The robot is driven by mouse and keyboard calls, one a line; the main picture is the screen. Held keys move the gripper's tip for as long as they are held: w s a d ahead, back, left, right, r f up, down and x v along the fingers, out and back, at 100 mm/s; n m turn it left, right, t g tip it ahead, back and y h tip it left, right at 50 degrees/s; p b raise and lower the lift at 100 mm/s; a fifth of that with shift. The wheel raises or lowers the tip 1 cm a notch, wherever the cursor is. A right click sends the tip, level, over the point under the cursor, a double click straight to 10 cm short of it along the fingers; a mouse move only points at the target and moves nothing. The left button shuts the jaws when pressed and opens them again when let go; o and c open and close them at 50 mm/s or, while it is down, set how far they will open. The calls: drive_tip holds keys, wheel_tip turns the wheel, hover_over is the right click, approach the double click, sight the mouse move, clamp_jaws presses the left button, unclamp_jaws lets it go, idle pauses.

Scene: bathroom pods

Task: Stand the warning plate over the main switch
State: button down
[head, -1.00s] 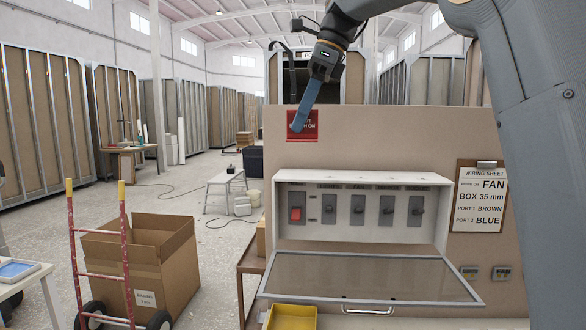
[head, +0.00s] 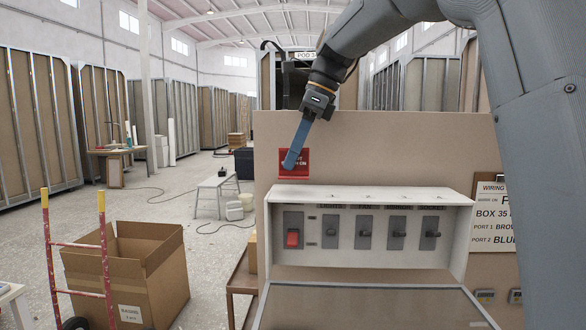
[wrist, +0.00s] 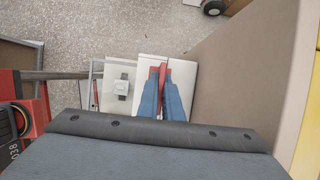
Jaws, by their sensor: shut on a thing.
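The warning plate (head: 303,172) is a red square with white lettering, mostly covered in the middle by my fingers. It is upright, just above the left end of the white switch box's top, roughly over the main switch (head: 292,238), a red rocker at the far left of the row. My gripper (head: 291,162) has blue fingers shut on the plate. In the wrist view the plate (wrist: 163,70) shows as a thin red edge between the fingertips (wrist: 163,88), over the white box top (wrist: 183,72). I cannot tell whether the plate touches the box.
The switch box (head: 370,195) has several grey switches and its glazed cover (head: 370,305) hangs open below. A beige panel (head: 400,150) stands behind. A wiring sheet (head: 492,215) hangs right. A carton (head: 150,265) and red hand truck (head: 105,270) stand left on the floor.

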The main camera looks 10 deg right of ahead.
sight(291, 175)
drive_tip(key=shift+f+p, duration=0.45)
drive_tip(key=shift+f, duration=1.25)
drive_tip(key=c, duration=1.9)
unclamp_jaws()
drive_tip(key=shift+f, duration=0.15)
drive_tip(key=shift+c, duration=0.2)
drive_tip(key=b+v, duration=0.3)
drive_tip(key=v, duration=0.9)
drive_tip(key=shift+b, duration=0.35)
drive_tip(key=shift+s+a, duration=0.1)
